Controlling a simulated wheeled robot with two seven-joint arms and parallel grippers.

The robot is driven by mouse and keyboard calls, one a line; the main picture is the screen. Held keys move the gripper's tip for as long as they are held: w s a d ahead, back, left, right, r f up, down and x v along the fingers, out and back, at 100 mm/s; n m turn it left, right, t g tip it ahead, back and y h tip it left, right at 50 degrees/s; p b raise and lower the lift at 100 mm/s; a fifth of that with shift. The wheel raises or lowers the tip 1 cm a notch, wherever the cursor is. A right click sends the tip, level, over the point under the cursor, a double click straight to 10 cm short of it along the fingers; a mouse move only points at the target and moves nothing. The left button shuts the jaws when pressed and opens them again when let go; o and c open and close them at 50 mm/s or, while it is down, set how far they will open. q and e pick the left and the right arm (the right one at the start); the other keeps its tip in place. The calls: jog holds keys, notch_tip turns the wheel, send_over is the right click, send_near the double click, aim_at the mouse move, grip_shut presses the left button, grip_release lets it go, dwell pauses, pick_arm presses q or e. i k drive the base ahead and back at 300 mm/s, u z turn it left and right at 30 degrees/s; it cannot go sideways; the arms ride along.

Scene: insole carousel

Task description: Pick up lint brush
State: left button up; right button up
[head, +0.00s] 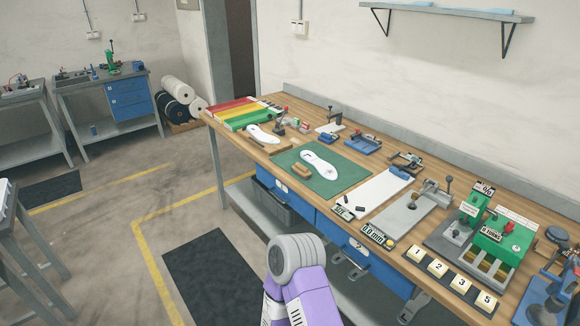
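A small tan, brush-like block (303,171) lies on the green mat (347,182) on the workbench, at the near left side of a white insole (321,165). It looks like the lint brush, but it is too small to be sure. Nothing holds it. One of my arms, purple with a grey rounded joint, rises at the bottom middle in front of the bench. Neither of my grippers shows in the head view.
The wooden workbench (383,220) is crowded: a white board (385,195), a green machine (503,240) and numbered blocks (437,268) at right, coloured strips (243,112) and a second insole (262,134) at left. A wall shelf (450,13) hangs above.

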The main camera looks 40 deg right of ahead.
aim_at(302, 172)
jog(key=i, duration=2.7)
jog(key=z, duration=3.05)
jog(key=i, duration=1)
jog(key=u, duration=0.05)
